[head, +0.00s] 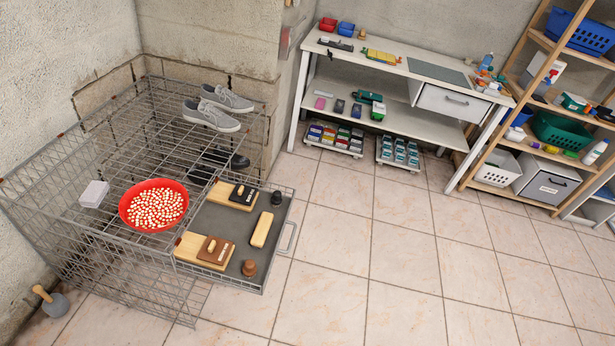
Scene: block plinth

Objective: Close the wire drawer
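The wire drawer (232,224) is pulled out from the right side of a grey wire rack (150,112). It has a dark grey floor, low wire walls and a loop handle (290,238) on its right end. In it lie wooden blocks with dark and brown tops (214,250), a pale wooden bar (262,228), a small black object (277,198) and a brown knob-like piece (249,267). Its left part is hidden by the rack top and a red bowl. My gripper is not in view.
On the rack stand the red bowl (132,212) of pale pieces, grey shoes (212,114) and a white box (94,194). A mallet (50,301) lies at lower left. A workbench (410,129) and shelves (513,92) stand behind. Tiled floor (400,255) right of the drawer is clear.

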